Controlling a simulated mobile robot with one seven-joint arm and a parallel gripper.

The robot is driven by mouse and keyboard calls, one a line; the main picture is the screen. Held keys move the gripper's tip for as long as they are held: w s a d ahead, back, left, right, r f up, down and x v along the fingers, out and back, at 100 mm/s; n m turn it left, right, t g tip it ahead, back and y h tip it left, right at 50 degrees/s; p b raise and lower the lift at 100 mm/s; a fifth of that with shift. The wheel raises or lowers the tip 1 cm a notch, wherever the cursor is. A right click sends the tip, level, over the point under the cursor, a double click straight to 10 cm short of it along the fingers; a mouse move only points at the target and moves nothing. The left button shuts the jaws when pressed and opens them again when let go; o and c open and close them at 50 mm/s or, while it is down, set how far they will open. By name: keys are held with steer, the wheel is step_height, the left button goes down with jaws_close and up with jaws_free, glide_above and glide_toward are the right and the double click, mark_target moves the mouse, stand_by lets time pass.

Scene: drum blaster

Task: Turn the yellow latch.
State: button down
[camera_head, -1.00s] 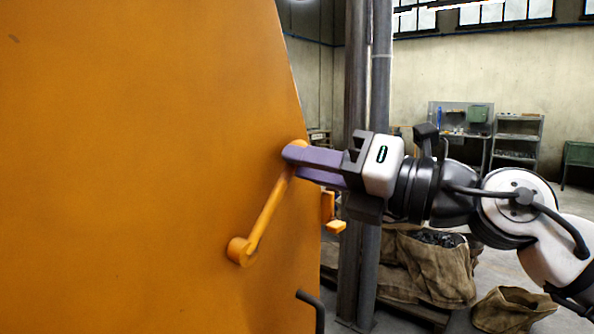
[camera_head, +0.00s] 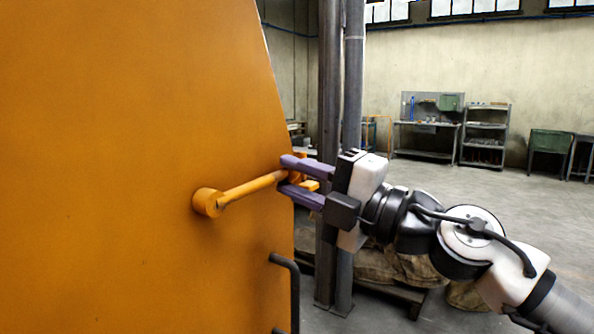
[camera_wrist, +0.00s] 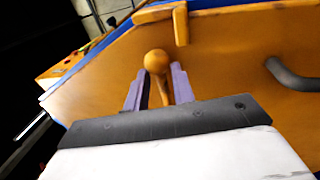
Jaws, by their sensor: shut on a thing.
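The yellow latch (camera_head: 250,187) is a rod on a round pivot at the orange panel (camera_head: 120,120). In the head view the rod slants from the pivot up to the right. My gripper (camera_head: 303,181) is at the rod's outer end, with one purple finger above it and one below. The fingers are shut on this end, which partly hides it. In the wrist view the round knob of the latch (camera_wrist: 156,62) shows between the two purple fingers (camera_wrist: 158,92).
A dark bent handle (camera_head: 288,285) sticks out from the panel's lower right edge. Metal posts (camera_head: 341,120) stand behind my gripper. Sacks (camera_head: 400,268) lie on a pallet behind my arm. Open floor lies to the right, before a workbench (camera_head: 428,138).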

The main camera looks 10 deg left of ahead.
steer(key=shift+w+f+m, duration=0.1)
steer(key=shift+f+m, duration=0.2)
steer(key=shift+m, duration=0.1)
steer(key=shift+f, duration=0.1)
steer(key=c, duration=1.5)
jaws_free()
steer(key=shift+o, duration=0.2)
steer(key=b+v, duration=0.2)
steer(key=v, duration=1.2)
